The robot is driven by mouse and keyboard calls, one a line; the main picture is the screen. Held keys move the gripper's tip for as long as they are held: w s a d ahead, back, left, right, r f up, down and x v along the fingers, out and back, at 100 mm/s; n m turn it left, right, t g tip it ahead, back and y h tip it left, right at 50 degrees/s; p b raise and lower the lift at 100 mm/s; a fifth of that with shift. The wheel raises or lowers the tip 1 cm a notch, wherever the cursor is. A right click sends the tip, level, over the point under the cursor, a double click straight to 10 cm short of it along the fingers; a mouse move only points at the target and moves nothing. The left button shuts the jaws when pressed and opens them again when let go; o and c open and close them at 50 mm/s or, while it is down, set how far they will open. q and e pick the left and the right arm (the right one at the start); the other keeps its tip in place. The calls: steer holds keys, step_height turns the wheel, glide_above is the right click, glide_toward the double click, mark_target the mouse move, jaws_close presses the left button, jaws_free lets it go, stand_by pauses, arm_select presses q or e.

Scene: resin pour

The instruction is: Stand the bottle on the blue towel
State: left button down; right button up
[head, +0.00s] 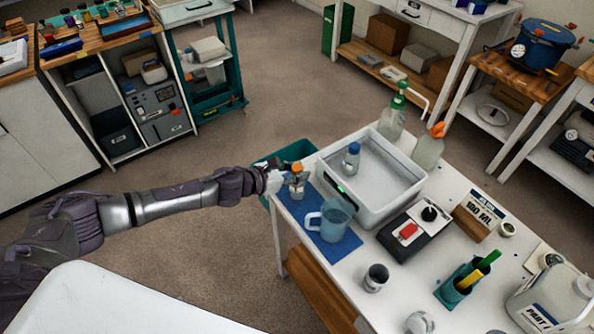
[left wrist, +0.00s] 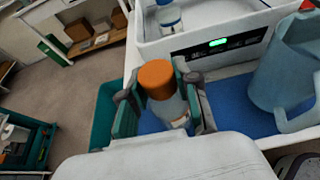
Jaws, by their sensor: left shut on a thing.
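The bottle (left wrist: 174,108) has an orange cap and a pale body and looks upright. My left gripper (left wrist: 160,98) is shut on it, one finger on each side below the cap. In the head view the bottle (head: 297,184) is at the far left end of the blue towel (head: 338,248), by the table corner. The towel (left wrist: 228,118) also shows behind the bottle in the left wrist view. The bottle's base is hidden, so I cannot tell whether it touches the towel. My right gripper is not in view.
A blue pitcher (head: 332,220) stands on the towel. A white basin (head: 375,215) with a blue-capped bottle (head: 351,158) in it stands just behind. A teal bin (head: 290,153) is beside the table corner. A black-and-white device (head: 411,228) and a metal cup (head: 376,278) stand farther right.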

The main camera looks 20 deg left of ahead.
arm_select(q)
steer(key=c, duration=0.8)
jaws_free()
steer(key=shift+c, duration=0.2)
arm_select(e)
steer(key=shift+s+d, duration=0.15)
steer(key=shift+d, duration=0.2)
arm_select(q)
steer(key=shift+r, duration=0.1)
steer(key=shift+s+a, duration=0.2)
steer(key=shift+s, duration=0.05)
steer(key=b+v, duration=0.2)
steer(key=v, duration=0.9)
steer(key=shift+r+b, duration=0.2)
steer(key=shift+b, duration=0.1)
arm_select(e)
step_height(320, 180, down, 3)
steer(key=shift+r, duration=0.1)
arm_select(q)
steer(key=shift+s+a, duration=0.1)
